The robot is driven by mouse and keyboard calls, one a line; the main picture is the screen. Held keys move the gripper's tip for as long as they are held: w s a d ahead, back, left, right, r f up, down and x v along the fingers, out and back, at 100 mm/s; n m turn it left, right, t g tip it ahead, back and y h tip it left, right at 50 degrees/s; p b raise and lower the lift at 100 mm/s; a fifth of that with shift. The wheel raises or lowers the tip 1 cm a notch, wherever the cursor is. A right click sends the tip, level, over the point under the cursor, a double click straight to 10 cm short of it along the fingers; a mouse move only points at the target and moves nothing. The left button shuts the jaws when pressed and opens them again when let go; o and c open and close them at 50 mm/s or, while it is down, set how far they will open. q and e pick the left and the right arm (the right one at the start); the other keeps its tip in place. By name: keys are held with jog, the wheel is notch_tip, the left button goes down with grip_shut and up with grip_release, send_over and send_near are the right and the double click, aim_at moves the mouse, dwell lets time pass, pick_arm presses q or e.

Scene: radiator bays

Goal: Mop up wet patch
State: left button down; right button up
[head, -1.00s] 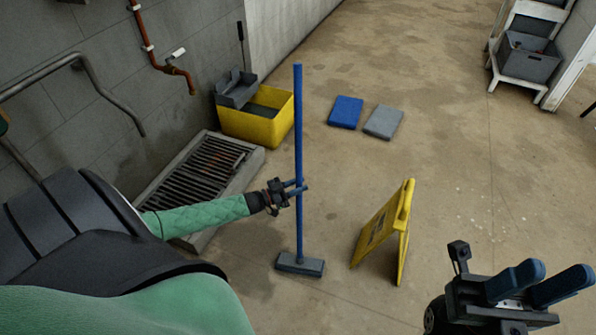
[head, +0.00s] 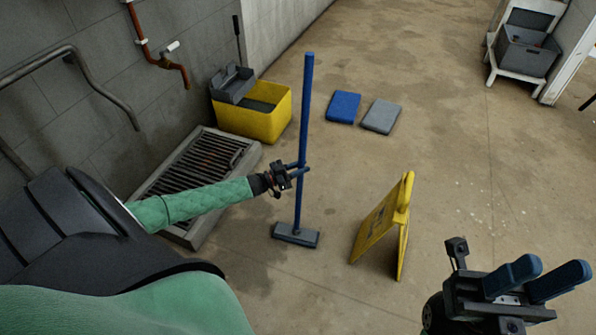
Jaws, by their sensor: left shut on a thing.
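A mop with a blue pole (head: 307,100) and a flat grey head (head: 296,235) stands on the floor, its pole leaning slightly to the right at the top. My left gripper (head: 295,172) is shut on the pole at about mid-height. The mop head appears to touch the concrete floor. Darker, damp-looking floor (head: 240,235) shows left of the mop head, by the drain; its exact edge is hard to tell. My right gripper (head: 540,279) is open and empty at the lower right, its blue fingers apart.
A yellow wet-floor sign (head: 385,228) stands right of the mop head. A yellow mop bucket (head: 255,115) is beside the grated floor drain (head: 200,160). A blue pad (head: 343,107) and a grey pad (head: 381,116) lie beyond.

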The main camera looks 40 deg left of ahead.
pick_arm(q)
jog(key=w+a+b, duration=0.2)
jog(key=w+b, duration=0.9)
jog(key=w, duration=0.8)
jog(key=shift+w+a, duration=0.25)
jog(key=shift+a, duration=0.1)
dwell(1.5)
jog(key=shift+r, duration=0.1)
